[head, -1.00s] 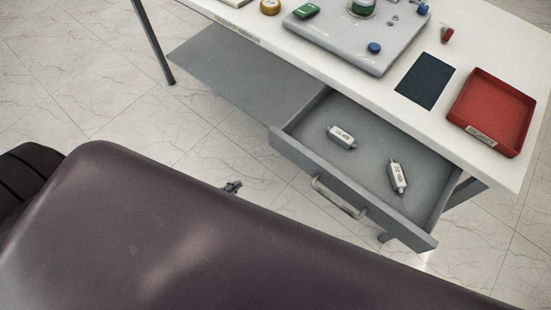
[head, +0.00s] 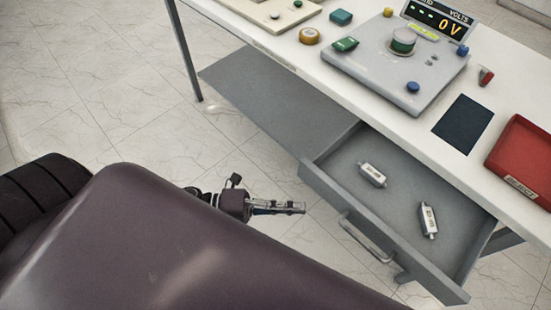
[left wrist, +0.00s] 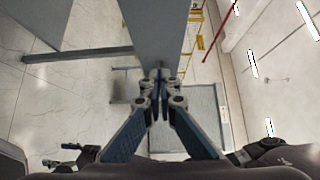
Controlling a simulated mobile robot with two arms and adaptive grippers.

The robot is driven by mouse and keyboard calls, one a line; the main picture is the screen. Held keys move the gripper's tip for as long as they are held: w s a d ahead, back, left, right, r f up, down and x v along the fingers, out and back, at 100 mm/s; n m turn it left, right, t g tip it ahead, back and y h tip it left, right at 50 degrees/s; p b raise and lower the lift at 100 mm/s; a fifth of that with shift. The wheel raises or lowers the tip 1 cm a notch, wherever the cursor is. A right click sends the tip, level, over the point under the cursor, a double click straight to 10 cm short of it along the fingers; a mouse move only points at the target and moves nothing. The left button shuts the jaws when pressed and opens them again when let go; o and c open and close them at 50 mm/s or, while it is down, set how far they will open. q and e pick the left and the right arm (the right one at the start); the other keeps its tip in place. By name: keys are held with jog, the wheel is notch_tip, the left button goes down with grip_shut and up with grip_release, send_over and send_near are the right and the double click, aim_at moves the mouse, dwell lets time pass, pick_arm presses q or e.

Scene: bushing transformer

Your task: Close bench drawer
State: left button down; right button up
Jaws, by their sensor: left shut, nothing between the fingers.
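The bench drawer (head: 322,187) is pulled out from under the white bench top. Its grey front carries a metal bar handle (head: 365,240). Two small white labelled cylinders (head: 372,174) (head: 428,221) lie inside the drawer. My left gripper (head: 303,208) is shut and empty, left of the drawer front, with a gap in the picture between its tips and the handle. The shut fingertips also show in the left wrist view (left wrist: 160,73), in front of a grey panel whose identity I cannot tell. My right gripper is not in view.
On the bench top (head: 320,85) are a grey meter unit (head: 400,75) reading 0 V, a dark mat (head: 463,123), a red tray (head: 522,155) and a tape roll (head: 309,36). A grey lower shelf (head: 275,105) and a bench leg (head: 185,55) stand left of the drawer.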

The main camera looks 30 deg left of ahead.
aim_at(331, 197)
pick_arm(q)
jog(key=w+d, duration=0.1)
jog(key=w+d+p, duration=0.1)
jog(key=w, duration=0.1)
jog(key=w+d, duration=0.1)
jog(key=shift+w+d, duration=0.1)
jog(key=shift+w, duration=0.3)
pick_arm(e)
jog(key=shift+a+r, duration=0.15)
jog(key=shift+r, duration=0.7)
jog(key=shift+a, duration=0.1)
